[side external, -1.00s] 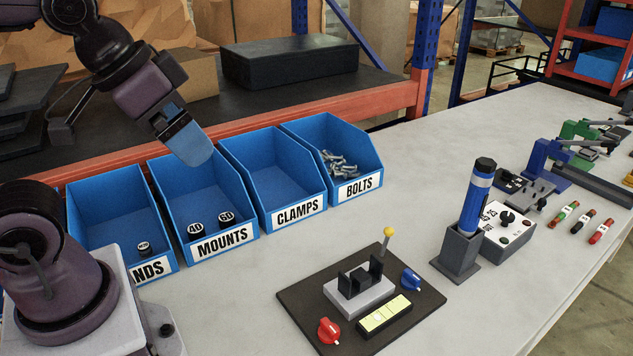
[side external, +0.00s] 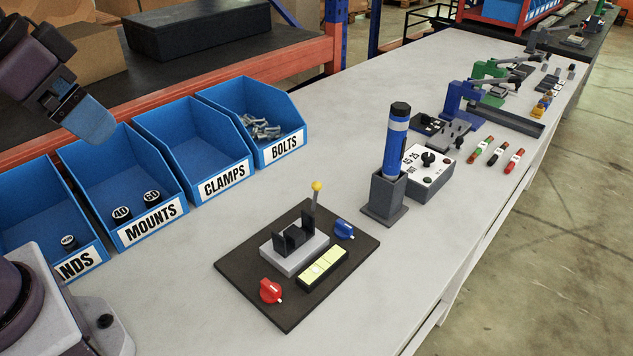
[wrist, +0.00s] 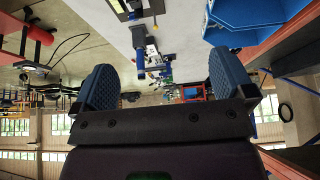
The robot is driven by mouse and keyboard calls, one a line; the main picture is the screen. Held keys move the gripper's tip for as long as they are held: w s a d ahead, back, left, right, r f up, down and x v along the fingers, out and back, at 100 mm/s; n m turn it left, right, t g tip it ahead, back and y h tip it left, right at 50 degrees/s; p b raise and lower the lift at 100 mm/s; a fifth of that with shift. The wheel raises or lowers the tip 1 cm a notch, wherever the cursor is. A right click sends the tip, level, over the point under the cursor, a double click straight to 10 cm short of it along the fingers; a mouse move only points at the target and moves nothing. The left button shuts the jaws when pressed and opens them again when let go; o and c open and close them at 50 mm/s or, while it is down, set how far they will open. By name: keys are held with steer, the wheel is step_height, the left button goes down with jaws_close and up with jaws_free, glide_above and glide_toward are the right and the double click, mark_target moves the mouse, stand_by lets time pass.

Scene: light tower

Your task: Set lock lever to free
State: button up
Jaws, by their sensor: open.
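A dark board (side external: 345,258) lies on the bench in the side view. It carries a grey block with a black cradle (side external: 293,240), an upright lever with a yellow ball tip (side external: 316,187), a red knob (side external: 270,290), a blue knob (side external: 344,229) and a pale yellow-green panel (side external: 322,267). No lettering for the lock or its free setting is readable. My gripper (side external: 93,122) hangs above the MOUNTS bin, well left of the board and apart from it. In the wrist view my gripper (wrist: 165,82) has its two blue fingers spread, with nothing between them.
Blue bins labelled MOUNTS (side external: 172,206), CLAMPS (side external: 205,148) and BOLTS (side external: 282,116) line the back left. A blue flashlight-like cylinder (side external: 396,145) stands in a grey holder (side external: 384,198) behind the board, beside a white control box (side external: 437,176). Bench between bins and board is clear.

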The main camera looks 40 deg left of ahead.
steer(key=shift+c, duration=0.2)
steer(key=shift+f, duration=0.1)
steer(key=c, duration=0.4)
steer(key=shift+w+f+g, duration=0.3)
steer(key=shift+f+g, duration=0.05)
steer(key=shift+f, duration=0.15)
steer(key=shift+w+f+g, duration=0.25)
steer(key=shift+f+g, duration=0.1)
steer(key=shift+f, duration=0.1)
steer(key=c, duration=0.6)
steer(key=shift+o, duration=0.2)
steer(key=m+g, duration=0.2)
steer(key=g, duration=0.2)
glide_toward(316, 183)
steer(key=shift+h, duration=0.3)
step_height(316, 183, down, 13)
steer(key=shift+w+r, duration=0.1)
steer(key=shift+r, duration=0.1)
jaws_close()
